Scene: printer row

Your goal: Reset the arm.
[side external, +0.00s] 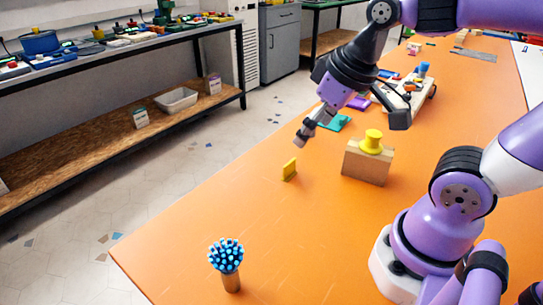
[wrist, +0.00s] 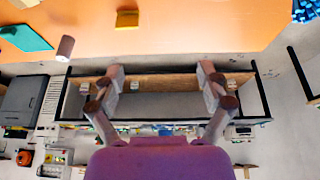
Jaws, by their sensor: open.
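My gripper (side external: 316,120) is in the air over the left edge of the orange table in the side view. In the wrist view, its two fingers (wrist: 161,76) are spread wide apart with nothing between them. Beyond them, the wrist view shows a floor and a shelf bench. A small grey cylinder (side external: 300,141) appears just below the gripper in the side view; it also shows in the wrist view (wrist: 65,48), off to the left of the fingers. Whether the gripper touches it is unclear in the side view, but the wrist view shows them apart.
On the orange table (side external: 230,200) are a yellow piece (side external: 289,171), a cardboard box (side external: 366,164) with a yellow spool (side external: 372,141) on top, a teal piece (side external: 338,124) and a cup of blue pens (side external: 231,280). A workbench (side external: 120,48) stands across the floor.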

